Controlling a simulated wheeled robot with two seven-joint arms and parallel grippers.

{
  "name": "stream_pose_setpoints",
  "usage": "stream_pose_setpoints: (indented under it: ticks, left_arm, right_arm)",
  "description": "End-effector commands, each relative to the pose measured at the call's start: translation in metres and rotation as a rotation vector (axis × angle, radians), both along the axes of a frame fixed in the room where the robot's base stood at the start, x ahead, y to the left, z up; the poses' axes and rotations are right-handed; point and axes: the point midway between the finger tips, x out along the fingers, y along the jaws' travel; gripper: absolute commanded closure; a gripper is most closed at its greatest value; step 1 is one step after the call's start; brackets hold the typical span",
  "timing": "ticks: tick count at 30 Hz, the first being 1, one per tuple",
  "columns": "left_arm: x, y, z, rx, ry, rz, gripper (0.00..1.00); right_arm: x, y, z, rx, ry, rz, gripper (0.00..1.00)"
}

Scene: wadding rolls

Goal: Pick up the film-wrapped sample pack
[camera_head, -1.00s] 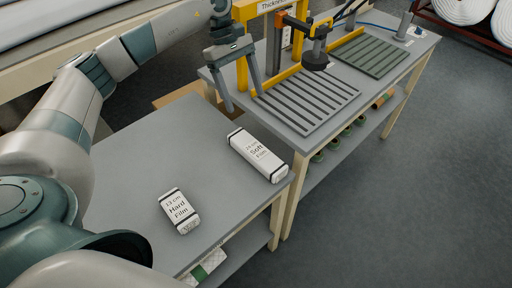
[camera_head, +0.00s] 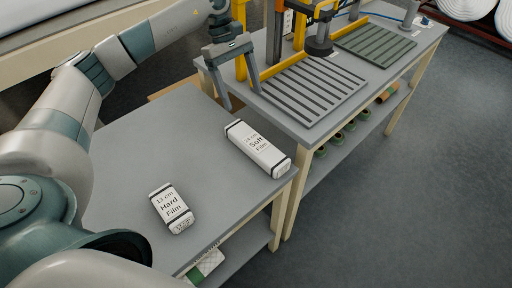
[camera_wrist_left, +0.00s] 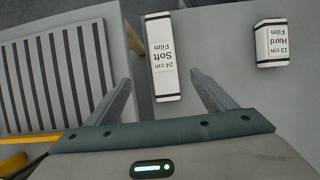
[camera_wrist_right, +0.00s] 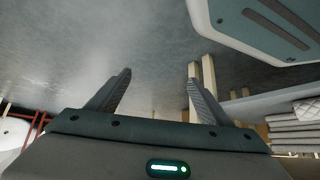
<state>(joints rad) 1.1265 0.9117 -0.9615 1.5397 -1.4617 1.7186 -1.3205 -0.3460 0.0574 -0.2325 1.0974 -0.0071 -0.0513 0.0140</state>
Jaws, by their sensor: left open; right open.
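Two white film-wrapped packs with black end bands lie on the grey table (camera_head: 130,150). The longer pack, labelled 24 cm Soft Film (camera_head: 257,149), lies near the table's right edge. The shorter pack, labelled 13 cm Hard Film (camera_head: 171,208), lies nearer me. My left gripper (camera_head: 236,104) is open and empty, above the far end of the table. In the left wrist view the Soft Film pack (camera_wrist_left: 161,57) shows ahead, between the fingers (camera_wrist_left: 162,86), and the Hard Film pack (camera_wrist_left: 271,43) is at the upper right. My right gripper (camera_wrist_right: 159,74) is open and empty, over the floor.
A second table bears a slotted plate (camera_head: 312,90), a yellow frame with a dark round presser (camera_head: 319,46) and a green slotted mat (camera_head: 375,50). Rolls (camera_head: 348,126) sit on its lower shelf. Floor on the right is clear.

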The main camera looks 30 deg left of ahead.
Motion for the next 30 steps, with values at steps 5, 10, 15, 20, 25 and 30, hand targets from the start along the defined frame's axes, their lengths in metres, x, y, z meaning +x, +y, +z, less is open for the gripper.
stream_pose_setpoints:
  ticks: [5, 10, 15, 20, 25, 30]
  left_arm:
    - [0.0, -0.001, -0.002, 0.0, 0.001, 0.0, 0.23]
    - [-0.002, -0.006, -0.013, 0.001, 0.002, -0.001, 0.23]
    - [-0.006, -0.015, -0.036, 0.0, 0.004, -0.002, 0.23]
    - [-0.01, -0.025, -0.059, 0.0, 0.003, -0.001, 0.23]
    - [-0.013, -0.034, -0.084, -0.001, 0.004, 0.0, 0.23]
    - [-0.016, -0.041, -0.103, 0.0, 0.002, 0.0, 0.23]
  right_arm:
    - [-0.001, -0.001, 0.0, -0.001, 0.004, 0.0, 0.27]
    - [-0.01, -0.004, -0.004, -0.01, 0.029, 0.0, 0.27]
    - [-0.034, -0.015, -0.014, -0.03, 0.093, 0.0, 0.27]
    - [-0.059, -0.025, -0.025, -0.052, 0.161, -0.001, 0.27]
    - [-0.086, -0.037, -0.034, -0.074, 0.23, -0.002, 0.27]
    - [-0.108, -0.046, -0.04, -0.091, 0.288, -0.003, 0.27]
